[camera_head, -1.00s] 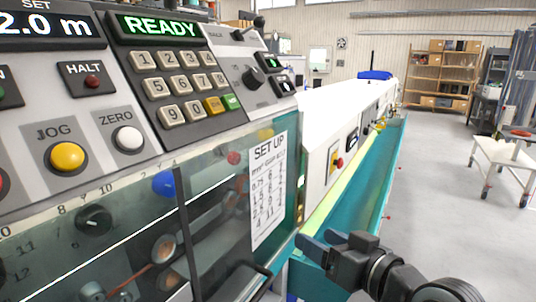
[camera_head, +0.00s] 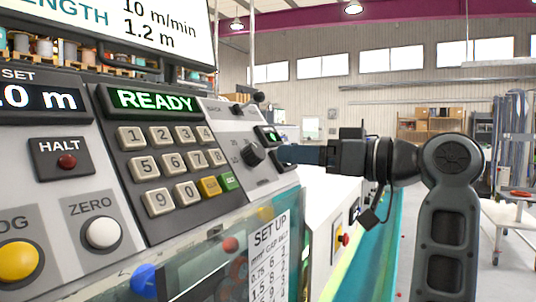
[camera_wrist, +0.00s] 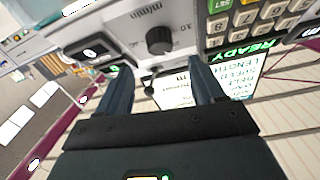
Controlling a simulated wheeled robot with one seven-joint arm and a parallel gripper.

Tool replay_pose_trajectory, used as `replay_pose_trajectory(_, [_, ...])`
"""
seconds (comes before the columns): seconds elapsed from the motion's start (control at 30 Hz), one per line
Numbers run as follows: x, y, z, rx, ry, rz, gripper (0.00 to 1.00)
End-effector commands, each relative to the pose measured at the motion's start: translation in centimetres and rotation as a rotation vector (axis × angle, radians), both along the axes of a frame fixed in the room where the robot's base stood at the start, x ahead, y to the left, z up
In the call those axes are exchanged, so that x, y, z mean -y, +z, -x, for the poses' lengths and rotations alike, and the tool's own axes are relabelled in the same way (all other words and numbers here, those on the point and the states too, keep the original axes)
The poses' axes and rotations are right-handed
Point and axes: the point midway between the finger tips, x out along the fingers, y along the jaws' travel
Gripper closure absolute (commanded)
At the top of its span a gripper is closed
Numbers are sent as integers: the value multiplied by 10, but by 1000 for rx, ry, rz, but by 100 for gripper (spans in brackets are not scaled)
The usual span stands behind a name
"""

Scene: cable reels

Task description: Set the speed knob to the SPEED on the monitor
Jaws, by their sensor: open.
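The speed knob (camera_head: 252,154) is a small dark round knob on the grey panel, right of the keypad. It also shows in the wrist view (camera_wrist: 160,41), ahead of my fingers and roughly between their lines. Its exact setting is too small to read. My gripper (camera_head: 284,154) points left at the knob from close on its right; in the wrist view its two fingers (camera_wrist: 158,72) are apart with nothing between them. I cannot tell whether they touch the knob. The monitor (camera_head: 150,22) is cut off at the top; it shows "10 m/min" above "1.2 m", beside "LENGTH".
The keypad (camera_head: 172,164) sits left of the knob under a green READY display (camera_head: 150,101). The SET UP sheet (camera_head: 270,262) hangs below.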

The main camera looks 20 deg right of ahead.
Motion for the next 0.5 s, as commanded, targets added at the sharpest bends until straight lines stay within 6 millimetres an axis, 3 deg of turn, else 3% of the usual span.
replay_pose_trajectory(0.5, [-38, 1, -57, -1, 1, -2, 32])
